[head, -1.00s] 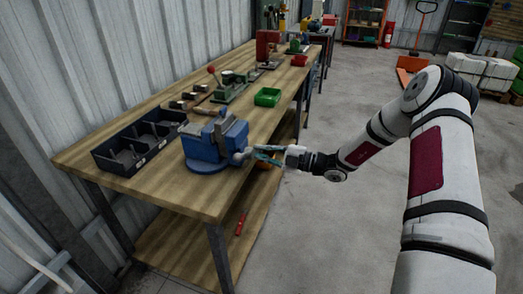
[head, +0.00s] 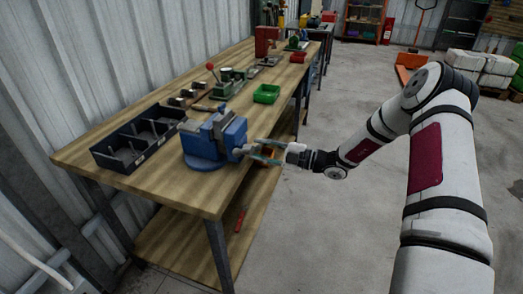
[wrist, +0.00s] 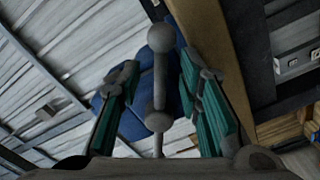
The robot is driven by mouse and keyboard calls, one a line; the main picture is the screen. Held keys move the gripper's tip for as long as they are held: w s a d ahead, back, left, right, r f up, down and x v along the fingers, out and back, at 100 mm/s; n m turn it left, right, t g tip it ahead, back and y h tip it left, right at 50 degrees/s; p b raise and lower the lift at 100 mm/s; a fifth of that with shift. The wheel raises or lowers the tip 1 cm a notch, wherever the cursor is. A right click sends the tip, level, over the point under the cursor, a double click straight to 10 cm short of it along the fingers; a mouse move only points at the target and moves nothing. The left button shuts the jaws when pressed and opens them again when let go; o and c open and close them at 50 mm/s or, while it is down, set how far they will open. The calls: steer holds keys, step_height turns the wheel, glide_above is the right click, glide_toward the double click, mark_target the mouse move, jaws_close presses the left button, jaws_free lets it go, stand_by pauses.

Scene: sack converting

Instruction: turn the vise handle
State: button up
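The blue vise (head: 207,143) stands on the near end of the wooden workbench (head: 180,185), its screw end facing right over the front edge. In the wrist view its blue body (wrist: 166,38) is partly hidden behind the grey vise handle (wrist: 160,80), a bar with round knobs. My gripper (head: 258,152) is at the screw end of the vise. In the wrist view my gripper (wrist: 159,68) is open, with one teal-padded finger on each side of the handle. Gaps show between both fingers and the bar.
A black divided bin (head: 137,146) lies left of the vise. A green tray (head: 267,94) and several tools stand farther back on the bench. A lower shelf (head: 185,245) holds a red-handled tool.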

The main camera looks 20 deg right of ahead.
steer(key=v, duration=1.2)
steer(key=s+a+r+n+g+h+p, duration=0.1)
steer(key=s+a+r+n+g+h, duration=0.2)
steer(key=s+a+r+n+g, duration=0.65)
steer(key=s+a+r+n+g+h+p, duration=0.15)
steer(key=s+a+r+n, duration=0.35)
steer(key=n, duration=1)
steer(key=s+d+r+n+t+h, duration=0.1)
steer(key=s+r+n+h, duration=0.2)
steer(key=s+n, duration=0.4)
steer(key=s+d+r+n+t+h+p, duration=0.1)
steer(key=s+r+n+t+h, duration=0.1)
steer(key=s+n, duration=0.5)
steer(key=s+d+r+n+t+h, duration=0.1)
steer(key=s+r+n+h, duration=0.4)
steer(key=n, duration=0.5)
steer(key=shift+s+d+r+n+t+p, duration=0.35)
steer(key=shift+s+d+r, duration=0.2)
steer(key=shift+s, duration=0.55)
